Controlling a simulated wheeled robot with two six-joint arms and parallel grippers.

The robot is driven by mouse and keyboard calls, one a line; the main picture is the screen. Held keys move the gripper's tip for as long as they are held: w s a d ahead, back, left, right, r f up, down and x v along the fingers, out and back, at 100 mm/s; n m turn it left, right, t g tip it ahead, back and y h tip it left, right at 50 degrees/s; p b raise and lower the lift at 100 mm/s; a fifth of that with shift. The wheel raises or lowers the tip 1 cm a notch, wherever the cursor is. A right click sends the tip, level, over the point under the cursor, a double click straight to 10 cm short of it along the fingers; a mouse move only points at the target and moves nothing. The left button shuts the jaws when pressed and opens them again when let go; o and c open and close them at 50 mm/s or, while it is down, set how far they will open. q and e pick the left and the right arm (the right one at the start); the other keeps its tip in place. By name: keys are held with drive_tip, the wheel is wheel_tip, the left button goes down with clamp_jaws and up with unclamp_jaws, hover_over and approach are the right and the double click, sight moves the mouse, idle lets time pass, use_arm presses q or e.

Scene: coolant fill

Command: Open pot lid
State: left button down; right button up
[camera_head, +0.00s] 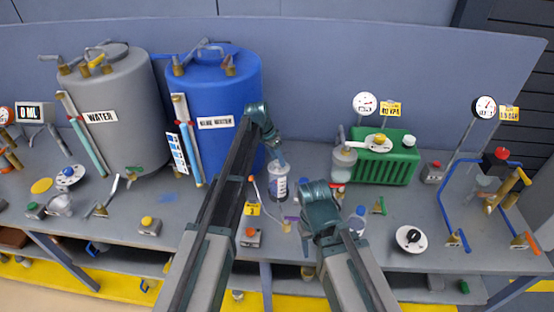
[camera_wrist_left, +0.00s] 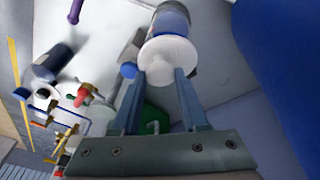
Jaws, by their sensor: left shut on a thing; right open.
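A small clear pot with a dark label (camera_head: 278,187) stands on the bench in front of the blue tank. My left gripper (camera_head: 277,160) reaches down over its top. In the left wrist view, the fingers (camera_wrist_left: 160,82) are shut on the white round lid (camera_wrist_left: 170,57); the blue-labelled pot body (camera_wrist_left: 173,17) is just beyond it. I cannot tell whether the lid is apart from the pot. My right gripper (camera_head: 318,230) is open and low over the bench, to the right of the pot; its fingertips are partly hidden by its own arm.
A grey water tank (camera_head: 112,115) and a blue tank (camera_head: 222,105) stand at the back left. A green pump box (camera_head: 385,160) with a clear jar (camera_head: 343,165) stands right of the pot. A blue pipe frame (camera_head: 447,210) is at the far right. Small buttons and valves dot the bench.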

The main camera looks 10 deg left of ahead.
use_arm(q)
drive_tip(key=shift+w+r+g, duration=0.4)
drive_tip(key=shift+w+g, duration=0.4)
drive_tip(key=shift+g, duration=0.3)
drive_tip(key=shift+s, duration=0.1)
use_arm(e)
drive_tip(key=shift+r, duration=0.5)
use_arm(q)
drive_tip(key=shift+c, duration=2.1)
unclamp_jaws()
drive_tip(key=shift+r+p, duration=0.15)
drive_tip(key=shift+p, duration=0.15)
use_arm(e)
drive_tip(key=shift+r, duration=0.1)
use_arm(q)
drive_tip(key=p+v, duration=1.3)
drive_tip(key=shift+r, duration=0.35)
use_arm(e)
wheel_tip(320, 180, up, 13)
